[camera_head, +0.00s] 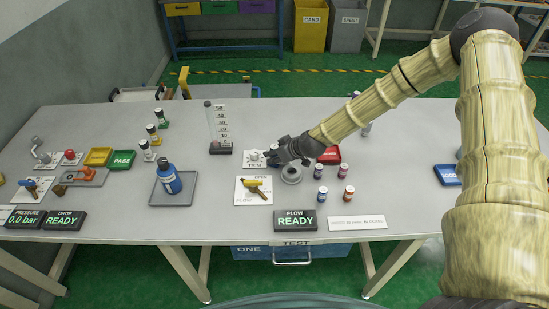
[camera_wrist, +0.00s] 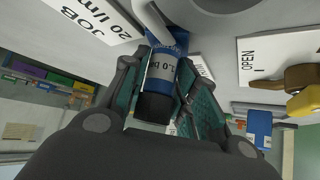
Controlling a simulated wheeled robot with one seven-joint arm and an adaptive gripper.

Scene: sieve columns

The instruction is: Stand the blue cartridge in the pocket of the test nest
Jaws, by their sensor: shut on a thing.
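The blue cartridge (camera_wrist: 164,72) has a dark cap and a white label. In the wrist view it sits between the two fingers of my gripper (camera_wrist: 162,95), which is shut on it. In the head view my gripper (camera_head: 276,157) is low over the middle of the table, and its fingers and wrist largely hide the cartridge. A round grey ring-shaped fixture (camera_head: 291,174), which looks like the test nest, stands just right of and nearer than the fingertips. I cannot tell whether the cartridge touches anything below it.
Several small capped bottles (camera_head: 320,196) stand right of the ring. A yellow-handled valve on the OPEN card (camera_head: 254,190) lies to its front left. The front right tabletop is mostly clear.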

